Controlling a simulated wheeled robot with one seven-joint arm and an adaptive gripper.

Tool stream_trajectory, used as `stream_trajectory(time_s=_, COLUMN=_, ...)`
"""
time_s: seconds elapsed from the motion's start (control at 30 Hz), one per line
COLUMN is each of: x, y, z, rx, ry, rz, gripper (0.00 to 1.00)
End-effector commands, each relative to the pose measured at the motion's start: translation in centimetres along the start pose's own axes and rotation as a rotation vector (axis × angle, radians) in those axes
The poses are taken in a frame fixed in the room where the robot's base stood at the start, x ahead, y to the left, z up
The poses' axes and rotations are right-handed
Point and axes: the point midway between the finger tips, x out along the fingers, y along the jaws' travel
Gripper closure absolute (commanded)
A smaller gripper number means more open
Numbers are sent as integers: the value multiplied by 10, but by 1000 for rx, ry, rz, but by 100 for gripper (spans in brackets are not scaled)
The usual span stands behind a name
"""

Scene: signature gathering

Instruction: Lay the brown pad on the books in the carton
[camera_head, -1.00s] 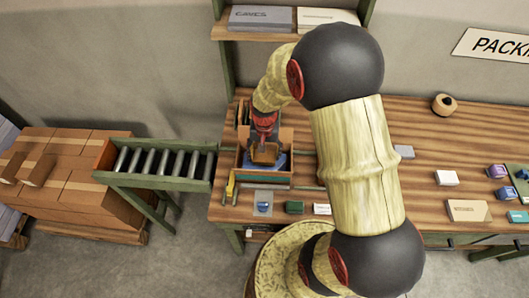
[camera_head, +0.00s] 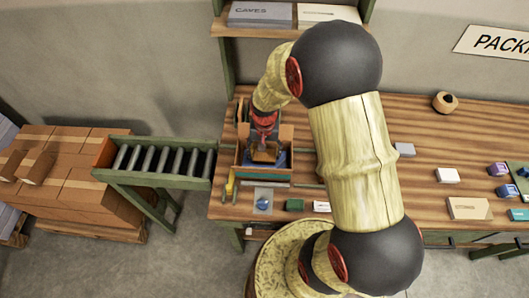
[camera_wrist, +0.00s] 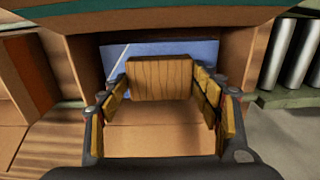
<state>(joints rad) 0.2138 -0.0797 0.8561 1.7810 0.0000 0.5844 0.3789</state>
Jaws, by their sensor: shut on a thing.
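The brown pad (camera_wrist: 160,76) is held between the two yellow-padded fingers of my gripper (camera_wrist: 161,92) in the wrist view. In the head view the pad (camera_head: 264,154) shows below my gripper (camera_head: 264,143), inside the carton (camera_head: 286,134). A blue book cover with a pale line (camera_wrist: 172,50) lies beyond and below the pad. The carton walls (camera_wrist: 86,62) stand on both sides of it. I cannot tell whether the pad touches the books. Its underside is hidden.
A roller conveyor (camera_head: 160,160) adjoins the left end of the wooden table (camera_head: 400,130). A yellow-handled tool (camera_head: 229,186) and a clear sheet with a blue item (camera_head: 263,203) lie near the carton. Small boxes stand at the right. My arm hides part of the table.

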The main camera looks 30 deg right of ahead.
Motion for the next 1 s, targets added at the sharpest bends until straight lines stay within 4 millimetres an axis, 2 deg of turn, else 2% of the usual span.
stream_trajectory(time_s=0.37, x=8, y=0, z=0, rx=0, ry=-1, rz=0, gripper=54)
stream_trajectory(time_s=0.4, x=7, y=0, z=0, rx=0, ry=0, rz=0, gripper=34)
stream_trajectory(time_s=0.73, x=6, y=0, z=0, rx=0, ry=0, rz=0, gripper=15)
stream_trajectory(time_s=1.0, x=6, y=0, z=0, rx=0, ry=0, rz=0, gripper=15)
